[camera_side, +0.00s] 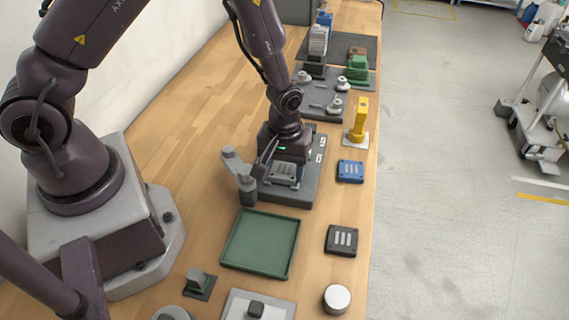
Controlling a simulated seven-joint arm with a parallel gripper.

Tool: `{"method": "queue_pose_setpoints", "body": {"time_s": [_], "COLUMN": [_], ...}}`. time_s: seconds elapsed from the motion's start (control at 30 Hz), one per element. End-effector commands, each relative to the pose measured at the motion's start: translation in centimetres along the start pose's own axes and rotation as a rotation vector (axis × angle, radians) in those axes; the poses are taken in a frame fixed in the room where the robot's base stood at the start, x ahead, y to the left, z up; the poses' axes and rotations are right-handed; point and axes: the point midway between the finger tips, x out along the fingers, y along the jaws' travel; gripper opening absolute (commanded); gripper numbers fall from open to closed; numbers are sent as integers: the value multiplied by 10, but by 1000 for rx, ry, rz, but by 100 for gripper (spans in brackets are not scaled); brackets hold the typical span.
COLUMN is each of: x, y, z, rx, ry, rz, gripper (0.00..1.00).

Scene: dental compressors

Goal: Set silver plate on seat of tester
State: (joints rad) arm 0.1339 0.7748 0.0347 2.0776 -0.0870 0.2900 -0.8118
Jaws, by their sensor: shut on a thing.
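The tester is a dark grey block (292,197) in the middle of the bench, with a grey clamp-like post (241,172) at its left. My gripper (284,172) points down over the tester and is shut on the silver plate (285,174), a small grey slotted piece. The plate is low over the tester's top, in the seat area. The gripper hides part of the plate and the seat, so I cannot tell whether the plate touches the seat.
A green tray (261,243) lies in front of the tester. A blue slotted plate (350,171), a black slotted plate (341,240) and a yellow post (358,120) stand to the right. A grey fixture board (320,105) is behind. Wood at the back left is clear.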

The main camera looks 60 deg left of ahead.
Motion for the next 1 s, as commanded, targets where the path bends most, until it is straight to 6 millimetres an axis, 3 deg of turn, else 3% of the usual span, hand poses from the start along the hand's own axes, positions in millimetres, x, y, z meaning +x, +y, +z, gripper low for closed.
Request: {"method": "queue_pose_setpoints", "body": {"time_s": [0.37, 0.4, 0.53, 0.7, 0.8, 1.0], "x": [1, 1, 1, 1, 1, 0], "y": [0, 0, 0, 0, 0, 0], "z": [0, 0, 0, 0, 0, 0], "rx": [0, 0, 0, 0, 0, 0], "ry": [0, 0, 0, 0, 0, 0], "rz": [0, 0, 0, 0, 0, 0], "gripper": [32, 61, 89, 89, 100, 100]}}
